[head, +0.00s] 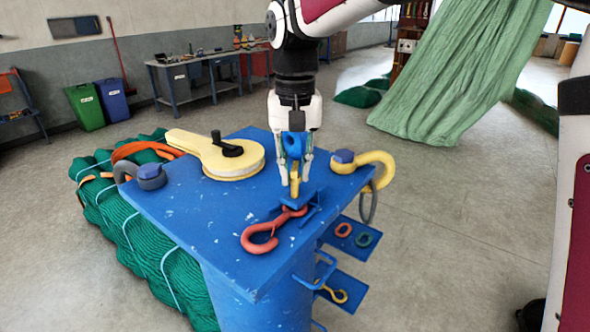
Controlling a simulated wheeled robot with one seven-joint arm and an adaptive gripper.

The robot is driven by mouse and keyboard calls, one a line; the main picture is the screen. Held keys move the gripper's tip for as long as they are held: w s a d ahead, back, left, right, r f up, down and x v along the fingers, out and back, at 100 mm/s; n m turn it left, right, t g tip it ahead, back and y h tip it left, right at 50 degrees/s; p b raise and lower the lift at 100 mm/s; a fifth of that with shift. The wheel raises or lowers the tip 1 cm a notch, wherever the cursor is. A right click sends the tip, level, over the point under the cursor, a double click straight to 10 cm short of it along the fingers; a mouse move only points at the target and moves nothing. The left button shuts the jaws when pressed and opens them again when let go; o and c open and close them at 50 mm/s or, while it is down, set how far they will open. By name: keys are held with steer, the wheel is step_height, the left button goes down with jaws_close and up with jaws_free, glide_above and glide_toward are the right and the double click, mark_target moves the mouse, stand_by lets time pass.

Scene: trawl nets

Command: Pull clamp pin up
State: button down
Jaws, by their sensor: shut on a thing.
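My gripper (295,187) points straight down over the blue work stand (200,215), its fingers closed around a yellow upright piece (295,182), which I take to be the clamp pin. A blue rounded part (293,145) shows between the fingers above it; whether it belongs to the pin I cannot tell. The blue clamp bracket (314,208) is just below and right of the fingertips. A red hook (262,238) lies on the stand top with its shank end at the bracket. The pin's lower end is hard to make out.
A cream block with a black handle (228,150) lies on the stand top. A yellow hook (375,165) is at the right corner and a grey shackle (150,176) at the left. Small blue shelves (356,236) jut out right. Green netting (150,255) lies left; more netting hangs behind.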

steer(key=c, duration=1.4)
jaws_free()
steer(key=shift+r, duration=0.2)
steer(key=shift+c, duration=0.2)
step_height(320, 180, up, 12)
steer(key=s+d+t, duration=0.3)
steer(key=s+d, duration=0.7)
steer(key=s+d+f+t, duration=0.2)
steer(key=s+d+f, duration=0.5)
steer(key=s+f, duration=0.3)
steer(key=shift+s+d+t, duration=0.3)
steer(key=shift+s+d, duration=0.1)
steer(key=shift+s, duration=0.8)
